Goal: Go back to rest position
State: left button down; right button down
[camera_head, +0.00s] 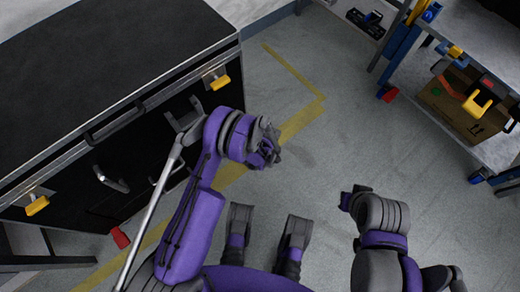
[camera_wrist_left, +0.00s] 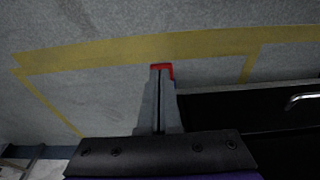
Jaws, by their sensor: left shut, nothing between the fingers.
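My left gripper (camera_head: 268,150) hangs over the open floor beside the black case, in the head view. In the left wrist view its two fingers (camera_wrist_left: 160,90) lie together, shut with nothing between them. A small red patch shows right at the fingertips; I cannot tell whether it is part of them. My right gripper (camera_head: 348,198) is at the right in the head view, low over the floor and pointing left. Its fingers are too small and dark to tell open from shut. No can is in view.
A large black case (camera_head: 110,70) with yellow latches stands at the left, close to my left arm. A shelf rack (camera_head: 400,45) with a cardboard box (camera_head: 460,105) stands at the upper right. The grey floor (camera_head: 340,110) with yellow tape between them is clear.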

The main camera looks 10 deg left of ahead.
dwell(0.4)
